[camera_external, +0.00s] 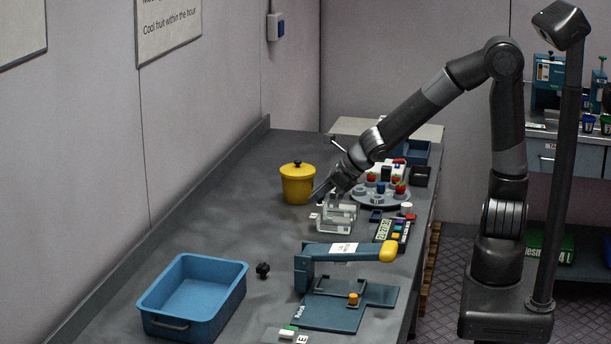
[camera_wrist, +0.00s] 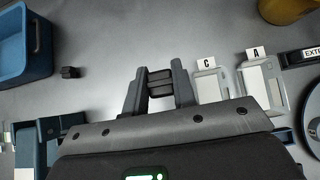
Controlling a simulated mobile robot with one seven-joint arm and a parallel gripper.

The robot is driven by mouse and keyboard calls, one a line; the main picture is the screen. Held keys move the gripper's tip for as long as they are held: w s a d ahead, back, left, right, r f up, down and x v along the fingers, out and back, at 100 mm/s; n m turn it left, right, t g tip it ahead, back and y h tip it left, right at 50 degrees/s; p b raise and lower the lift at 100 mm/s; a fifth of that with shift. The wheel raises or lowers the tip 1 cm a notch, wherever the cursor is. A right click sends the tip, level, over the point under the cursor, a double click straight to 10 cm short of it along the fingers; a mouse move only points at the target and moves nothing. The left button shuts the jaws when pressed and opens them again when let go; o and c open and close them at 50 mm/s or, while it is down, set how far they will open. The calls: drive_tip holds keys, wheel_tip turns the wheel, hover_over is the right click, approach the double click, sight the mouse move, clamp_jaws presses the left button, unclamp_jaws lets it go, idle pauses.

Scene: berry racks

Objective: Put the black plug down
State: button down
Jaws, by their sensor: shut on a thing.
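My gripper (camera_external: 320,192) is over the bench, beside the clear-and-white stands, with its fingers pointing down and left. In the wrist view my gripper (camera_wrist: 158,88) is shut on a small dark piece, the black plug (camera_wrist: 160,76), held between the fingertips. In the external view I cannot make the plug out against the dark fingers. The white stands tagged C (camera_wrist: 208,84) and A (camera_wrist: 258,86) are just right of the fingers in the wrist view. I cannot tell how high the plug is above the bench.
A blue bin (camera_external: 238,268) and a small black knob (camera_external: 263,270) lie nearer the camera. A yellow lidded pot (camera_external: 297,188) stands behind the gripper. A blue press with a yellow-ended lever (camera_external: 330,250) is in front.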

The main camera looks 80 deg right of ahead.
drive_tip(key=shift+w+r, duration=0.1)
drive_tip(key=shift+w, duration=0.05)
drive_tip(key=w+a+r+n+y, duration=0.2)
drive_tip(key=w+a+r, duration=0.2)
drive_tip(key=w+a, duration=0.75)
drive_tip(key=w+a+f, duration=0.1)
drive_tip(key=w+a, duration=0.2)
drive_tip(key=a, duration=0.3)
drive_tip(key=w+a+f+n+y, duration=0.1)
drive_tip(key=w+a+f, duration=0.1)
drive_tip(key=a, duration=0.4)
drive_tip(key=w+a+f+n, duration=0.1)
drive_tip(key=w+a, duration=0.3)
drive_tip(key=a, duration=0.2)
drive_tip(key=shift+a+f+g+y, duration=0.15)
drive_tip(key=shift+a+g+y, duration=0.15)
drive_tip(key=shift+a+g, duration=0.1)
hover_over(171, 307)
drive_tip(key=s+d, duration=0.1)
drive_tip(key=s, duration=0.2)
drive_tip(key=shift+n, duration=0.3)
drive_tip(key=f, duration=0.6)
drive_tip(key=shift+s+d+f, duration=0.1)
drive_tip(key=shift+d+f, duration=0.05)
drive_tip(key=shift+d, duration=0.05)
drive_tip(key=shift+f, duration=2)
